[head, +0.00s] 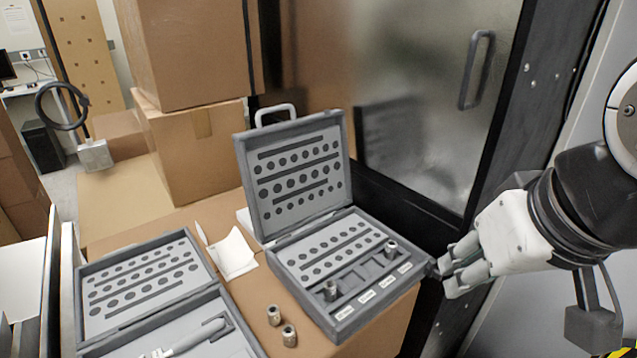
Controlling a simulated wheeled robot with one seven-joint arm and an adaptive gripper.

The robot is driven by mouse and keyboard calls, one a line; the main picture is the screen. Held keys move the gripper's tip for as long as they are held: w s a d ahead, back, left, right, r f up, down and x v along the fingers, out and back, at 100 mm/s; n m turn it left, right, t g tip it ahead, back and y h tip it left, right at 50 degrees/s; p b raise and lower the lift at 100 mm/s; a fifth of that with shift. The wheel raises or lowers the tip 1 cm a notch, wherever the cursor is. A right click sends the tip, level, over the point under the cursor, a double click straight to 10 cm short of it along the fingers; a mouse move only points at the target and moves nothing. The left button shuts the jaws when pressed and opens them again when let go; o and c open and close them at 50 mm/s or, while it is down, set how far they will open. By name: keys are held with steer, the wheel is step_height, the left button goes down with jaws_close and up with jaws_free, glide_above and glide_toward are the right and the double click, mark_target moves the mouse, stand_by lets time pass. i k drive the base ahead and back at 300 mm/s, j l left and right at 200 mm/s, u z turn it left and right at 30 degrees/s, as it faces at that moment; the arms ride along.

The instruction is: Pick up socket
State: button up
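Two small metal sockets stand on the cardboard surface left of the open case: one socket (273,315) and a nearer socket (289,335). Another socket (331,290) stands in the front part of the open grey socket case (262,253). A further socket (390,249) stands at the case's right side. My gripper (450,268) is at the right, just beyond the case's right corner and apart from all the sockets. Its fingers point left, and I see nothing held between them. How far they are apart is unclear from this angle.
A second open grey case (150,325) with a wrench-like tool (195,338) lies at the front left. A white paper (233,252) lies between the cases. Stacked cardboard boxes (195,145) stand behind. A cabinet door with a handle (476,70) borders the back right.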

mark_target(289, 337)
steer(key=l+u, duration=0.2)
steer(key=u, duration=0.2)
steer(key=l+u, duration=0.45)
steer(key=u, duration=0.3)
steer(key=k+j+z, duration=0.25)
steer(key=j, duration=0.25)
steer(key=k+j+z, duration=0.25)
steer(key=k+j, duration=0.15)
steer(key=l+u, duration=0.5)
steer(key=l, duration=0.5)
steer(key=k, duration=0.05)
